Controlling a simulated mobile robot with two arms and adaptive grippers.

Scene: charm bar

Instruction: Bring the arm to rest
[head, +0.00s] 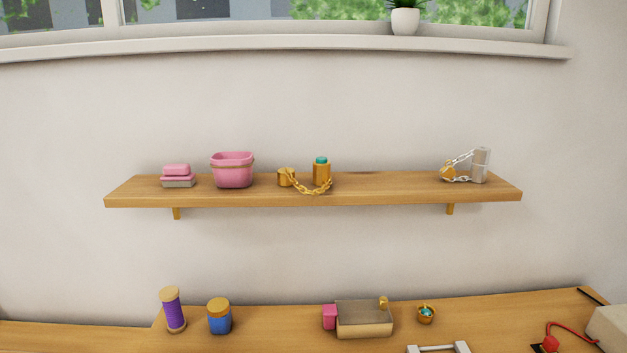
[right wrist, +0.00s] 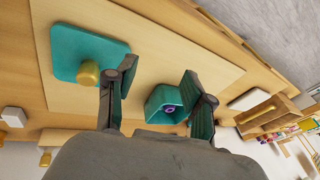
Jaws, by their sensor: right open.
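My right gripper (right wrist: 158,82) shows in the right wrist view, with its two dark fingers spread apart. A teal hexagonal container (right wrist: 152,98) with a small purple ring-like piece (right wrist: 169,109) in it shows between and beyond the fingers. I cannot tell how far it is from them. The right finger overlaps part of it in the picture. A teal flat board (right wrist: 75,50) with a yellow knob-like piece (right wrist: 88,73) lies to the left, partly behind the left finger. Neither arm shows in the head view, and my left gripper is not seen.
A wall shelf (head: 390,190) holds a pink basket (head: 232,172), gold-chained pieces (head: 310,186) and a silver-chained stand (head: 480,166). Below, a wooden counter (head: 275,318) bears a purple spool (head: 173,312), a blue jar (head: 219,318) and a box (head: 364,320). Bare counter lies between them.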

